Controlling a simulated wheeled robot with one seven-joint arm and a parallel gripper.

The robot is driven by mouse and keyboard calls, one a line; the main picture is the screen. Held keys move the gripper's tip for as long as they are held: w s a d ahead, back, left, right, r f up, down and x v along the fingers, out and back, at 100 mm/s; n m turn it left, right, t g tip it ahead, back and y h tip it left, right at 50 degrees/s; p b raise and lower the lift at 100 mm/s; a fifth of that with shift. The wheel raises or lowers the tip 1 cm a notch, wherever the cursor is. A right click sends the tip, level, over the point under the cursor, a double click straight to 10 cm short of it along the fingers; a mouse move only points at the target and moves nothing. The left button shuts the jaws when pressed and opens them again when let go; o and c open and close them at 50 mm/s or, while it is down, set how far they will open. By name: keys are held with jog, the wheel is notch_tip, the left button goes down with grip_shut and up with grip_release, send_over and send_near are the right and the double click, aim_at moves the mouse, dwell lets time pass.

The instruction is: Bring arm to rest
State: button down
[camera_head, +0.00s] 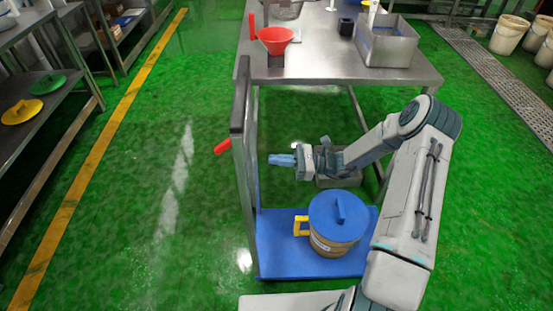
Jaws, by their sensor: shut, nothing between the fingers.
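My arm reaches in from the lower right in the head view and bends over toward the left. My gripper (281,160) is shut and empty, pointing left. It is above the blue cart platform (280,254), behind and slightly left of the lidded drum, and apart from it. The drum (333,244) is tan with a blue lid (338,214) and a yellow side handle (299,226). It stands upright on the blue platform.
The cart's upright handle frame (241,125) stands just left of my gripper. A steel table (322,62) behind holds a red funnel (275,39) and a metal tray (386,47). Shelves with yellow and green lids (48,83) line the left. Green floor is clear between.

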jog(key=s+r+n+g+h+p, duration=0.5)
jog(key=s+r+n+h+p, duration=0.2)
jog(key=s+r+n+h, duration=0.6)
jog(key=s+d+r+n+t+h+p, duration=0.2)
jog(key=s+d+r+t+h+p, duration=0.1)
jog(key=r, duration=0.7)
jog(key=s+d+r+n+t+h+p, duration=0.3)
jog(key=s+d+r, duration=0.5)
jog(key=r, duration=0.3)
jog(key=shift+s+d+t+h+p, duration=0.15)
jog(key=shift+s+t+h+p, duration=0.15)
jog(key=shift+s+t+p, duration=0.45)
jog(key=shift+w, duration=0.15)
